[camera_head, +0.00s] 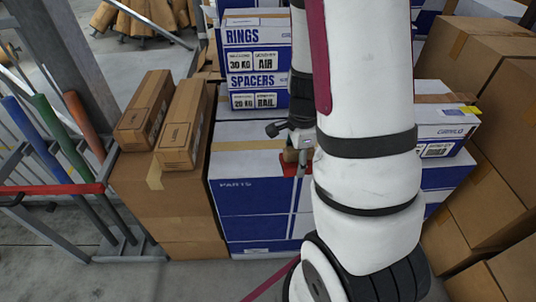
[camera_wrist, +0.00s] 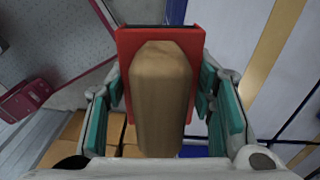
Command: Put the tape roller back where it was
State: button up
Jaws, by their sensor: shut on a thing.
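The tape roller has a red frame (camera_wrist: 125,58) and a brown tape roll (camera_wrist: 160,95) in the wrist view. My gripper (camera_wrist: 163,82) is shut on it, with teal finger pads on its left and right sides. In the head view, a small red and tan part of the tape roller (camera_head: 291,165) shows left of my white arm, in front of the white and blue PARTS box (camera_head: 262,190). My arm hides the rest of it. I cannot tell whether the tape roller touches the box.
Two long brown cartons (camera_head: 183,130) lie on a large brown box (camera_head: 185,205) at left. RINGS and SPACERS boxes (camera_head: 257,60) stand behind. A rack with coloured handles (camera_head: 60,190) is at far left. Brown boxes (camera_head: 490,180) are stacked at right.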

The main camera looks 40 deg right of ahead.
jog(key=shift+s+d+f+m, duration=0.2)
jog(key=shift+s+f+m, duration=0.1)
jog(key=shift+f+m, duration=0.15)
jog(key=shift+d+m, duration=0.15)
jog(key=shift+m, duration=0.1)
jog(key=b, duration=0.1)
send_over(273, 148)
jog(key=shift+f, duration=0.75)
jog(key=shift+f+b, duration=0.5)
jog(key=shift+f, duration=1.2)
jog(key=shift+f, duration=0.1)
jog(key=o, duration=1.5)
jog(key=shift+f, duration=0.1)
jog(key=shift+c, duration=0.2)
